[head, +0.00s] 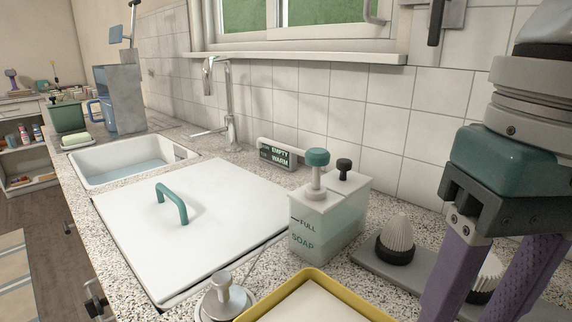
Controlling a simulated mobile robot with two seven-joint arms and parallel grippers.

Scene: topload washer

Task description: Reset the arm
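My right gripper (476,305) hangs at the right edge of the head view, with a teal body and two purple fingers pointing down. The fingers stand apart with a gap between them, and I see a ridged white knob through it. The fingertips run out of the bottom of the picture, so their ends are hidden. I see nothing held in the visible part of the gap. My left gripper is not in view.
The washer's white lid (215,230) with a teal handle (172,204) is shut. A soap dispenser (328,222), a yellow-rimmed tray (262,305) and a ridged cone knob (396,240) stand near my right gripper. A sink (100,162) and faucet (228,100) lie farther back.

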